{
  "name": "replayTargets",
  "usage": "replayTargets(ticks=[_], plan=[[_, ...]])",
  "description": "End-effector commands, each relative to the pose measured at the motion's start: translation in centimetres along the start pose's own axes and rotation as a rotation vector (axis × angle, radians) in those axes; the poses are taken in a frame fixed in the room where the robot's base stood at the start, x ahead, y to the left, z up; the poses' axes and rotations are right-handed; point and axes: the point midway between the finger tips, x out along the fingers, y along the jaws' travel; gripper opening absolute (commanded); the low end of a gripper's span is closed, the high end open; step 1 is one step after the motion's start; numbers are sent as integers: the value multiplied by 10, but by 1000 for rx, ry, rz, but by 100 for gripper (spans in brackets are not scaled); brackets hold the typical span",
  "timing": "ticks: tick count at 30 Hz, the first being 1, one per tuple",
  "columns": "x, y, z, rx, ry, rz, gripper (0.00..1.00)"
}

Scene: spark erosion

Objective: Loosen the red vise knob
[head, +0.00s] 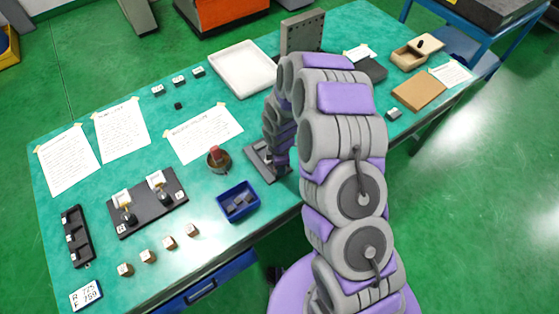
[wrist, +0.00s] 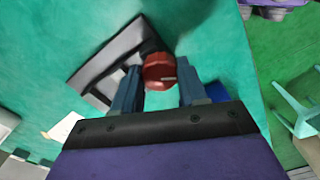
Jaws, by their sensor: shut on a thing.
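The red vise knob (wrist: 159,72) sits between the two fingers of my gripper (wrist: 157,85) in the wrist view. My gripper is shut on it. The dark vise (wrist: 105,60) lies on the green table behind the knob in that view. In the head view the vise (head: 256,152) shows partly at the end of my arm, near the table's front edge. My arm hides the knob and most of the gripper there.
A blue bin (head: 252,207) with dark blocks stands close to the vise. A wooden cup-like holder with a red top (head: 215,157) is left of it. A white tray (head: 219,60) lies behind. A black fixture (head: 120,230) and several small blocks are further left.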

Motion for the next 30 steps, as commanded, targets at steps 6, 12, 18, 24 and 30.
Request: replayTargets(ticks=[6,12,18,24,30], plan=[[-2,1,0,-201,1,2,12],[-2,3,0,-367,0,5,12],[-2,4,0,-493,0,7,12],[-2,4,0,-572,-1,9,12],[-2,5,0,-606,-1,10,12]])
